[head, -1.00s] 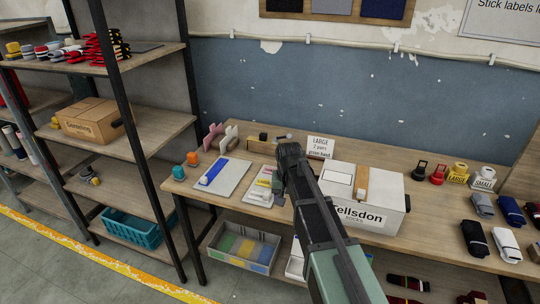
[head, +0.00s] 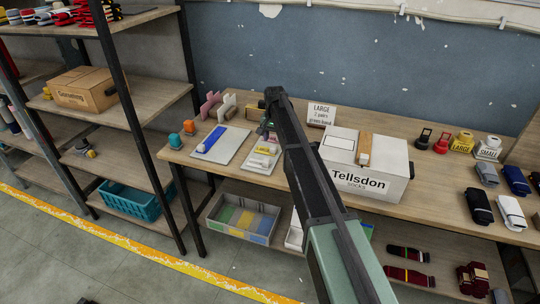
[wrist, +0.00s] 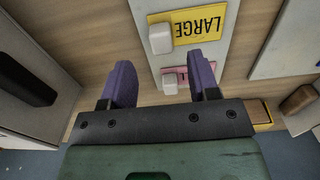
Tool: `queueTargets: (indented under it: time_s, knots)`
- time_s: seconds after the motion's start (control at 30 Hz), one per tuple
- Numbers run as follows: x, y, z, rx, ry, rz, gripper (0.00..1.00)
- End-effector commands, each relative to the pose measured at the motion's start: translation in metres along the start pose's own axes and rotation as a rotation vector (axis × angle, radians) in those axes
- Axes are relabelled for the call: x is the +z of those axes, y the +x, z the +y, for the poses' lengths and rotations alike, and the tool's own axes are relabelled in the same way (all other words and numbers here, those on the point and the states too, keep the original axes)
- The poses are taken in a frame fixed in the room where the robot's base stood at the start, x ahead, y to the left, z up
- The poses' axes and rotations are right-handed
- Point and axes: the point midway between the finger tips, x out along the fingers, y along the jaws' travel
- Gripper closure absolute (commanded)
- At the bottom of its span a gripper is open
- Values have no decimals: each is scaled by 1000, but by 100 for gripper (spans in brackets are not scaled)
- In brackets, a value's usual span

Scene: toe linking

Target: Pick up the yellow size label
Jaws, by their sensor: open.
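The yellow size label (wrist: 205,27), printed LARGE and upside down in the wrist view, lies on a white card (wrist: 195,55). A white block (wrist: 160,38) sits at its left end. A pink label (wrist: 181,73) with a second white block (wrist: 170,86) lies on the card nearer my gripper. My gripper (wrist: 163,72) has its two purple fingers apart and empty, with the pink label showing between them and the yellow label beyond the fingertips. In the head view my gripper (head: 267,130) is by the far end of the same card (head: 258,168), partly hidden by my arm.
A white Tellsdon box (head: 365,182) stands to the right of the card. A white board with a blue strip (head: 218,145) lies to its left. Orange and teal blocks (head: 189,127) stand near the left edge. A LARGE sign (head: 320,114) stands behind.

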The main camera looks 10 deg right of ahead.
Motion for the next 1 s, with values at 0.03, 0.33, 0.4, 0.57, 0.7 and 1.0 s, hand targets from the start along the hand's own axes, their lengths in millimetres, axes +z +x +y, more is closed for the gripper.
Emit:
queueTargets:
  time_s: [0.03, 0.33, 0.4, 0.57, 0.7, 1.0]
  knots:
    - [0, 16, -1, 0, 0, 0, 45]
    - [0, 47, -2, 0, 0, 0, 45]
    - [0, 45, -2, 0, 0, 0, 45]
    - [0, 45, -2, 0, 0, 0, 62]
    - [0, 45, -2, 0, 0, 0, 83]
    - [0, 45, -2, 0, 0, 0, 100]
